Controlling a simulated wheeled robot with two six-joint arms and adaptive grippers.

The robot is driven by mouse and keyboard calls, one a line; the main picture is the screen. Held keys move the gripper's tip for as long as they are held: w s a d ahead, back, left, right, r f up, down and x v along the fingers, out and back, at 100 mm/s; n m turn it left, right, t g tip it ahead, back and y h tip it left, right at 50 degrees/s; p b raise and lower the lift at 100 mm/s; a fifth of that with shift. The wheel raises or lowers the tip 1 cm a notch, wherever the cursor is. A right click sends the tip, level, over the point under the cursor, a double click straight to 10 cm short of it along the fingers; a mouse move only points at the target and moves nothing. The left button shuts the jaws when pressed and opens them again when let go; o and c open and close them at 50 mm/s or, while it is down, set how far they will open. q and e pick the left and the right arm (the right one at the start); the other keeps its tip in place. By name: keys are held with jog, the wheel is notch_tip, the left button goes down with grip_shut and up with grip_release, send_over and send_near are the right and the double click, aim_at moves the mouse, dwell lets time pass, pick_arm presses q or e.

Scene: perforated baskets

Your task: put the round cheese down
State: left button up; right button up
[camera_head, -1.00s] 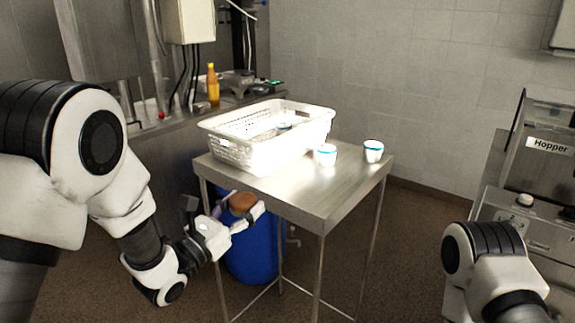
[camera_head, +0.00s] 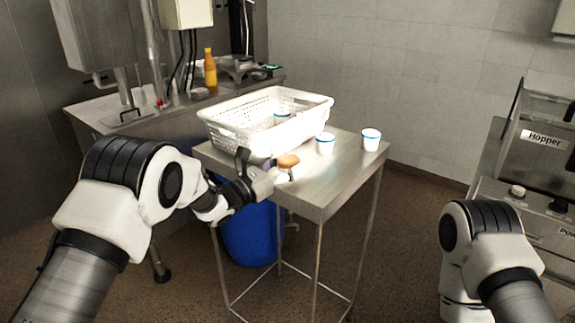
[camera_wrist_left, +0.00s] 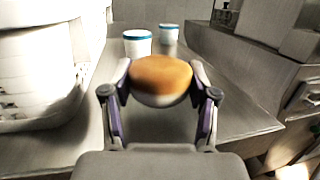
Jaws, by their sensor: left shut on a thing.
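The round cheese (camera_head: 288,160) has an orange-brown top and a paler underside. My left gripper (camera_head: 284,171) is shut on it, near the front edge of the steel table (camera_head: 325,187). In the left wrist view the cheese (camera_wrist_left: 160,78) sits between the two fingers of the gripper (camera_wrist_left: 160,85), with the table top behind and below. I cannot tell whether the cheese touches the table. My right arm shows at the lower right, but its gripper is out of view.
A white perforated basket (camera_head: 233,139) with a cup inside stands left of the cheese. Two white cups with blue rims, one nearer (camera_head: 325,144) and one farther (camera_head: 371,140), stand behind and right. Bare table lies to the right. A blue barrel (camera_head: 250,236) is below.

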pick_arm(q)
jog(key=shift+f, duration=0.7)
jog(key=shift+f+b, duration=0.55)
jog(key=shift+b, duration=0.5)
jog(key=shift+f, duration=0.1)
jog(key=shift+s, duration=0.1)
jog(key=o, duration=1.2)
jog(key=shift+s, duration=0.1)
